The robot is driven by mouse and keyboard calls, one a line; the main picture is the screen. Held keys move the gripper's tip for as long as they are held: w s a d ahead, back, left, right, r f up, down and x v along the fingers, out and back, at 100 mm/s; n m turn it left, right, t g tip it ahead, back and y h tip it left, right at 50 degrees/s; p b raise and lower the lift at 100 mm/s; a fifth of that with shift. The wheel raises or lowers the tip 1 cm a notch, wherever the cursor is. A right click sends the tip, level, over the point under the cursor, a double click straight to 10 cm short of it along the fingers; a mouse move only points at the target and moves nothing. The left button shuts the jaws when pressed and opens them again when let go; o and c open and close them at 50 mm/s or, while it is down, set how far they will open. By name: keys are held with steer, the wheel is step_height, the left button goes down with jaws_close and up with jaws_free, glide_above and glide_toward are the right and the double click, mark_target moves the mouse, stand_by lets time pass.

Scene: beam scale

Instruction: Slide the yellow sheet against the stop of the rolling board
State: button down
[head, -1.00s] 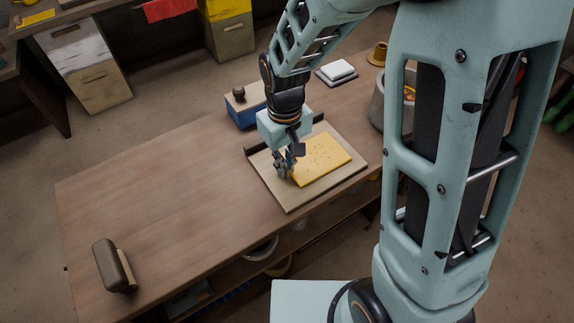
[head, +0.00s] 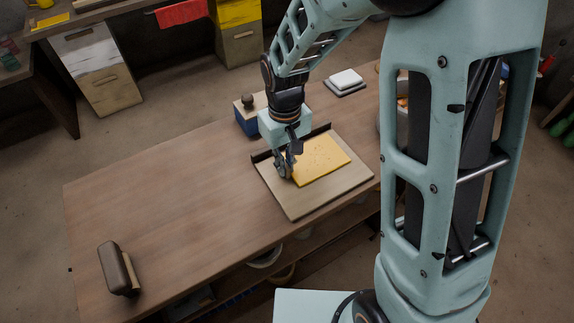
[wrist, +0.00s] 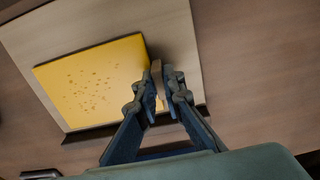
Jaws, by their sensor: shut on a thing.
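The yellow sheet (head: 322,160) lies flat on the pale rolling board (head: 300,203), with small dark specks on it. The board's dark stop (head: 262,155) runs along its far left edge. In the wrist view, the sheet (wrist: 90,80) lies near the stop (wrist: 80,136), with a thin strip of board seeming to show between them. My gripper (head: 287,168) is low over the board at the sheet's left end. In the wrist view, my gripper (wrist: 161,80) is shut beside the sheet's right edge, on a narrow brown piece (wrist: 157,74). The fingers hide any contact with the sheet.
A blue box with a wooden top (head: 246,116) stands behind the board. A white block on a dark base (head: 345,82) is at the back right. A dark brown object with a tan side (head: 115,268) lies at the front left.

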steer(key=shift+w+a, duration=0.45)
steer(key=shift+w, duration=0.2)
stand_by(0.3)
steer(key=c, duration=2)
jaws_free()
steer(key=shift+o, duration=0.2)
steer(key=shift+r, duration=0.1)
step_height(320, 180, up, 12)
